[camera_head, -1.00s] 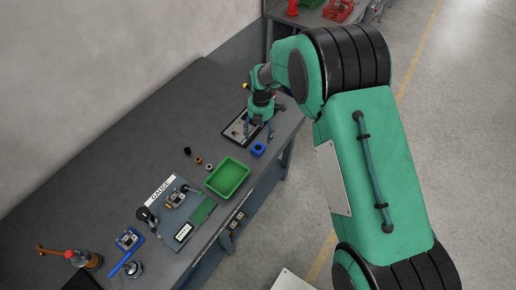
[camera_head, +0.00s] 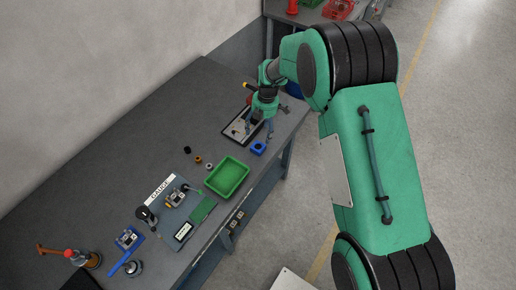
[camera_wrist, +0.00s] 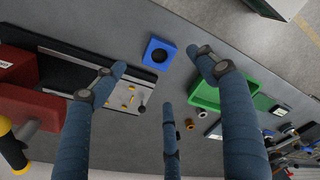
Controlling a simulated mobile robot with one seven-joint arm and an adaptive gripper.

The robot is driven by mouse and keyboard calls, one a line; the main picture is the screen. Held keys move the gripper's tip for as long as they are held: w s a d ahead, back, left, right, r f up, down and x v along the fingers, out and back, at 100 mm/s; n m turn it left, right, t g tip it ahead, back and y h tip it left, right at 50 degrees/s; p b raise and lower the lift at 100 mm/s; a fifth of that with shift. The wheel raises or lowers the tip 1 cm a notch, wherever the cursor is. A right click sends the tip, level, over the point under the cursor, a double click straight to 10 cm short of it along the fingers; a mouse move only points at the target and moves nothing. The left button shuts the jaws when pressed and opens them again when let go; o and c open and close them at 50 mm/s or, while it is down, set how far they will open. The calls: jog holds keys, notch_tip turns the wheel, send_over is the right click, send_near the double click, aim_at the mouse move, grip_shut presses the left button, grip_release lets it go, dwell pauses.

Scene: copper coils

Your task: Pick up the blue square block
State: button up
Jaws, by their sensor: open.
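The blue square block (camera_head: 258,147) lies on the grey workbench near its right front edge. It has a dark round hole in its top. It also shows in the wrist view, where the block (camera_wrist: 160,52) is near the top centre. My gripper (camera_head: 259,137) is above the bench beside the block, in the head view just up from it. In the wrist view my gripper (camera_wrist: 160,82) has its blue-grey fingers spread wide, with the block between and beyond the upper two fingertips. Nothing is held.
A green tray (camera_head: 227,177) stands left of the block. A black-framed plate with small brass parts (camera_head: 240,127) lies close behind my gripper. Small rings (camera_head: 198,160) and a gauge board (camera_head: 170,205) sit further left. The back of the bench is clear.

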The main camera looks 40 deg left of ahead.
send_over(258, 148)
jog(key=shift+w+d+f, duration=0.1)
jog(key=shift+w+f, duration=0.1)
jog(key=shift+f, duration=0.95)
jog(key=shift+w+f, duration=0.2)
jog(key=shift+f, duration=0.95)
jog(key=shift+f, duration=0.15)
jog(key=shift+s+f, duration=0.2)
jog(key=shift+f, duration=2.25)
jog(key=shift+c, duration=0.5)
grip_shut()
